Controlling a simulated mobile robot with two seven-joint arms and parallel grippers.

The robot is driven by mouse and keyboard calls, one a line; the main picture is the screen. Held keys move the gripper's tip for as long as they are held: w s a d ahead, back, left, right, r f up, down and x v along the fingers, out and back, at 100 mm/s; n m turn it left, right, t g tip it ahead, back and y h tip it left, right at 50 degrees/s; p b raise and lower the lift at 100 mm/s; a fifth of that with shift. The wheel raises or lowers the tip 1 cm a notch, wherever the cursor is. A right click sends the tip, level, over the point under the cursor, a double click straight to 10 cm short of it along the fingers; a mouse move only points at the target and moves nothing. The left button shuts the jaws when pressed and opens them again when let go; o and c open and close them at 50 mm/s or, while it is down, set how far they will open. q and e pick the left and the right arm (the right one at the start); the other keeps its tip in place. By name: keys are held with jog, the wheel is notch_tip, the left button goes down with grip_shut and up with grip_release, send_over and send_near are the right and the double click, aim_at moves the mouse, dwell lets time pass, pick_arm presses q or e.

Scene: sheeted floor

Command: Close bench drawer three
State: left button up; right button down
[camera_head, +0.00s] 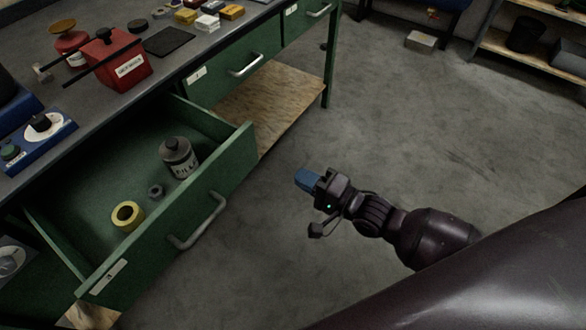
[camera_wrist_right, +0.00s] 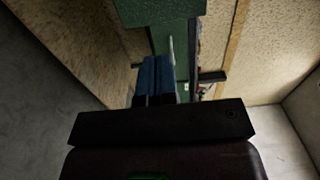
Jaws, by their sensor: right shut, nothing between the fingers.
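The green bench drawer (camera_head: 225,178) is pulled well out from the bench. Its front bears a grey bar handle (camera_head: 200,222) and a small label plate (camera_head: 108,277), whose number is hard to read. Inside lie a yellow ring (camera_head: 127,215), a small dark nut-like piece (camera_head: 155,191) and a grey labelled bottle (camera_head: 179,157). My right gripper (camera_head: 304,180) is shut and empty, its blue fingers to the right of the drawer front and apart from it. In the right wrist view the blue fingers (camera_wrist_right: 154,78) point toward a green panel (camera_wrist_right: 160,12). My left gripper is not in view.
The bench top (camera_head: 190,62) carries a red box (camera_head: 112,62), a blue device (camera_head: 38,135) and small boxes. Other green drawers (camera_head: 235,68) beside it are shut. A wooden lower shelf (camera_head: 275,100) is under the bench. The grey floor (camera_head: 400,120) around my right arm is clear.

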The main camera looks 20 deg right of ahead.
aim_at(251, 150)
jog(key=b+x, duration=0.1)
jog(key=x, duration=1)
jog(key=shift+a+f+b, duration=0.1)
jog(key=shift+f+b, duration=0.05)
jog(key=shift+b, duration=0.15)
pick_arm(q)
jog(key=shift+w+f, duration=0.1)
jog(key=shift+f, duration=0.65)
pick_arm(e)
jog(key=shift+w+a, duration=0.35)
jog(key=shift+w, duration=0.2)
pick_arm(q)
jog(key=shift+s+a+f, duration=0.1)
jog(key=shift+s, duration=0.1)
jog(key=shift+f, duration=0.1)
pick_arm(e)
jog(key=shift+w, duration=0.1)
